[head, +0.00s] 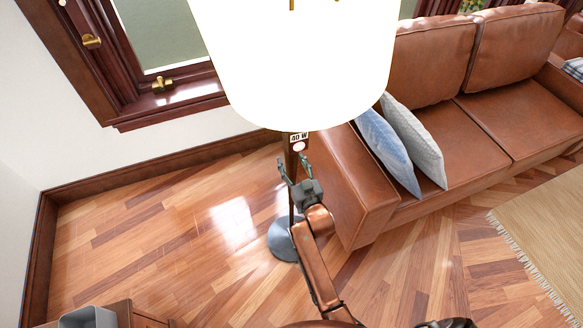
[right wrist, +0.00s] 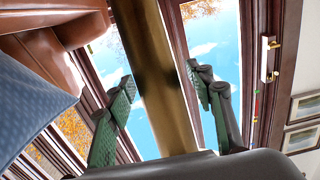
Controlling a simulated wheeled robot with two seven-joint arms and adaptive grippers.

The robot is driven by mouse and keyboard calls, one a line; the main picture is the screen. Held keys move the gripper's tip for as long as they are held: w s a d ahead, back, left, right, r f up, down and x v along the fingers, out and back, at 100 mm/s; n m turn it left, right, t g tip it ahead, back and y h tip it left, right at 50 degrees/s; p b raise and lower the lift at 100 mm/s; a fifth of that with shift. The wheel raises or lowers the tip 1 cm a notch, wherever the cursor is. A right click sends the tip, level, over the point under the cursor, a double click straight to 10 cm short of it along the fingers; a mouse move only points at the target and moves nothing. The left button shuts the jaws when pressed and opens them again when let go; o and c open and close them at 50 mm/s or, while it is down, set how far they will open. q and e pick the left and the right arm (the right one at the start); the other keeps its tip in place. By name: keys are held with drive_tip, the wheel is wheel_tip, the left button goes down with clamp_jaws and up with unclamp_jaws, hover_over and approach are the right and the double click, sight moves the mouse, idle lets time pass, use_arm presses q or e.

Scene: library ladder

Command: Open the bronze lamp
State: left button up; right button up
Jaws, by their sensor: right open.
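The bronze lamp is a floor lamp with a large, very bright white shade (head: 295,65); I cannot tell from the brightness alone if it is lit. Below the shade, its pole carries a "40 W" label (head: 299,137) and a small pale round spot (head: 299,146). Its round grey base (head: 284,242) stands on the floor. My right gripper (head: 293,160) is open at the pole, just below the label. In the right wrist view the bronze pole (right wrist: 155,60) runs between the green-grey open fingers (right wrist: 160,85), with gaps on both sides; contact is not visible. My left gripper is not in view.
A brown leather sofa (head: 520,115) with blue-grey cushions (head: 385,145) stands close right of the lamp. A window (head: 165,40) is behind left. A fringed rug (head: 545,225) lies right. A grey box (head: 88,317) sits on wooden furniture at bottom left. The left floor is clear.

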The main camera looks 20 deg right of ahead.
sight(295, 157)
wheel_tip(295, 157, up, 6)
drive_tip(key=shift+f, duration=0.2)
idle(0.5)
